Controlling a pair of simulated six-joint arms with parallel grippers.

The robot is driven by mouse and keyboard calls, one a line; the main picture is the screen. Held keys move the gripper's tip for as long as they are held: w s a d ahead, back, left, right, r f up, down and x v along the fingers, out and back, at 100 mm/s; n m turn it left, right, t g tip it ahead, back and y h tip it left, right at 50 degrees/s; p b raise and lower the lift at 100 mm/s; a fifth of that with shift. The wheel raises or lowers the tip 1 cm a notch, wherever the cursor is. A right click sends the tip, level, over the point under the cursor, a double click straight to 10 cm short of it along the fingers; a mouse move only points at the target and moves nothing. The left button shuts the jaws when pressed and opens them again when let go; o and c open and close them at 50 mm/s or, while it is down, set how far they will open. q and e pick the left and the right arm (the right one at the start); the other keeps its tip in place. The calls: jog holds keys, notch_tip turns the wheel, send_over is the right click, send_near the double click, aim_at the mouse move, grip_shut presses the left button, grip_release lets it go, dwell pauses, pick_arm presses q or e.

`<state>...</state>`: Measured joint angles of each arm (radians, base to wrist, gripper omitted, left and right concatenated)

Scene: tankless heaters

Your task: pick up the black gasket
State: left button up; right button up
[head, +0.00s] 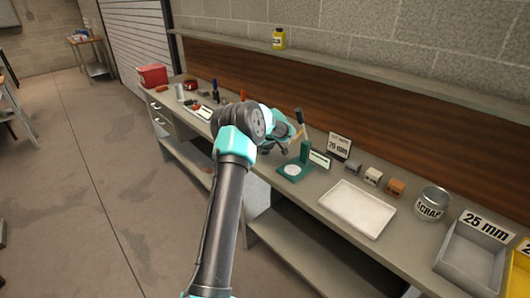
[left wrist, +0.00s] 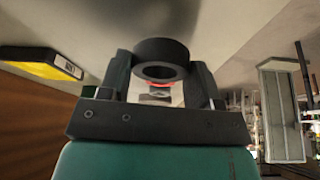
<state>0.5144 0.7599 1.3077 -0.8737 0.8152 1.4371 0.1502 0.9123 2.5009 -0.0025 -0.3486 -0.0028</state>
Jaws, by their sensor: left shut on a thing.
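The black gasket (left wrist: 161,50) is a thick dark ring in the left wrist view, held between the two fingers of my left gripper (left wrist: 160,85). The gripper is shut on it, and something red shows just below the ring's hole. In the head view my left gripper (head: 284,140) is above the workbench, beside the green press. The gasket is hard to make out there, mostly hidden by the wrist. My right gripper is in neither view.
A green press (head: 297,166) with a lever stands on the bench (head: 315,192). To its right are a white tray (head: 357,209), small blocks (head: 373,176), a SCRAP can (head: 432,204), a grey 25 mm bin (head: 468,258) and a yellow bin (head: 519,277). A red box (head: 152,76) stands at the far end.

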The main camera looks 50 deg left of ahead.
pick_arm(q)
jog(key=shift+r, duration=0.6)
jog(key=s+d+r, duration=0.1)
jog(key=s+d, duration=0.9)
jog(key=d, duration=0.2)
jog(key=shift+s+r, duration=0.15)
jog(key=shift+s, duration=0.15)
